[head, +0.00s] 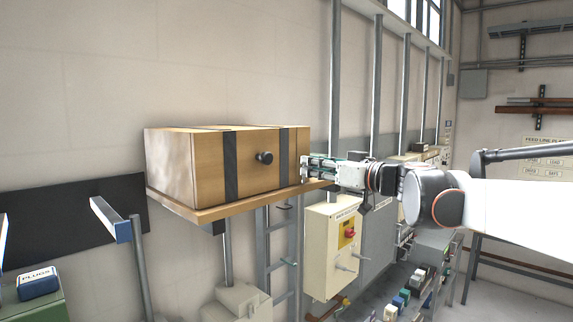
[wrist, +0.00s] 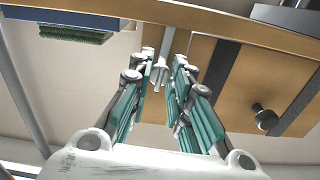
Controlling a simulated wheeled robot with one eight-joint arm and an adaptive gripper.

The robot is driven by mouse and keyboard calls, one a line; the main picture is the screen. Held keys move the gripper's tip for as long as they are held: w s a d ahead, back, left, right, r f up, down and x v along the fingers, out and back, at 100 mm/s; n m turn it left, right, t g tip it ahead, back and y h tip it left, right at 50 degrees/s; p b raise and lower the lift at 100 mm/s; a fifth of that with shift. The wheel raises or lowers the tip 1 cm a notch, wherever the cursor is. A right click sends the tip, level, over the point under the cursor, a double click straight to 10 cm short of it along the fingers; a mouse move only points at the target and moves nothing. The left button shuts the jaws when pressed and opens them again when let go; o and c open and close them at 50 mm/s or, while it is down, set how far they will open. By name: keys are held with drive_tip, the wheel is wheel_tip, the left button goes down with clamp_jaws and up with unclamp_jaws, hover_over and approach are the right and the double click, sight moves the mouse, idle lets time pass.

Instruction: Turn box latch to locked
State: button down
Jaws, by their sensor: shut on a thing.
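The wooden box (head: 205,165) sits on a wooden shelf against the wall, with dark vertical straps and a round dark knob (head: 264,158) on its front. The box front and the knob also show in the wrist view (wrist: 265,117). My gripper (head: 306,168) is at the right end of the box front. In the wrist view its green-padded fingers (wrist: 163,72) are closed around a small grey metal latch (wrist: 160,70) near the box edge. The fingers largely hide the latch, and I cannot tell its exact angle. In the head view the latch is hidden by my gripper.
The shelf (head: 190,211) edge runs just below my gripper. A cream switch box (head: 328,250) with a red knob stands below it. Grey vertical posts (head: 334,80) rise behind. A dark panel (head: 75,225) is at left.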

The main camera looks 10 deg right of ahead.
drive_tip(key=shift+s+m+b, duration=0.1)
drive_tip(key=shift+m+b, duration=0.95)
drive_tip(key=shift+m, duration=7.55)
drive_tip(key=c, duration=1.4)
unclamp_jaws()
drive_tip(key=shift+c, duration=0.2)
drive_tip(key=shift+r, duration=0.1)
